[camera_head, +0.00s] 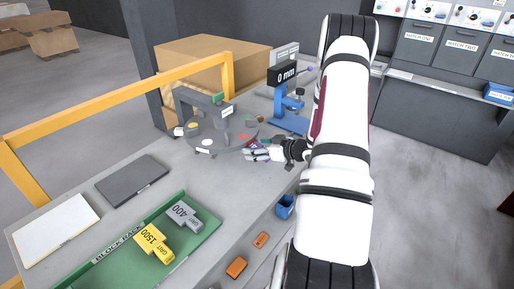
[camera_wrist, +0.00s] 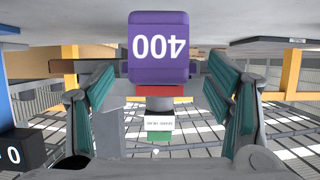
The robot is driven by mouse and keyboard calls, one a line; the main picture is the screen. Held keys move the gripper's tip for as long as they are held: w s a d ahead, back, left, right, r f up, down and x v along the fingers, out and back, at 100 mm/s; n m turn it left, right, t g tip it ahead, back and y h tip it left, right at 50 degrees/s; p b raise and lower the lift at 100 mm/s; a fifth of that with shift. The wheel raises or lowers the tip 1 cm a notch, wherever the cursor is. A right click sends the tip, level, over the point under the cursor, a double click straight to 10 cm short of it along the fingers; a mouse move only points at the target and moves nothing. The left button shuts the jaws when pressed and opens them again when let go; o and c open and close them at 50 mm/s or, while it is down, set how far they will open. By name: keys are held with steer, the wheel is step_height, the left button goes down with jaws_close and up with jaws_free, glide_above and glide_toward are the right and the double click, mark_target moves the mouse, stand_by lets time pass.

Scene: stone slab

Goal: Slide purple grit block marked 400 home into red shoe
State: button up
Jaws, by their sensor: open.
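The purple block marked 400 (camera_wrist: 159,48) is in the middle of the wrist view, its number upside down. A red part (camera_wrist: 172,91), likely the red shoe, shows as a strip against the block's lower edge in that view; how far the block sits in it is hidden. My gripper (camera_wrist: 162,72) is open, its fingers on either side of the block with narrow gaps. In the head view my gripper (camera_head: 270,152) is at the near right edge of the round grey turntable (camera_head: 221,141), and only a sliver of purple (camera_head: 251,143) shows there.
A blue gauge stand (camera_head: 290,112) with a "0 mm" display is close behind my gripper. A yellow rail (camera_head: 110,95) runs behind.

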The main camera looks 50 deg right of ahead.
steer(key=a+v, duration=0.1)
steer(key=v, duration=1)
steer(key=shift+s+d, duration=0.25)
steer(key=shift+d, duration=0.2)
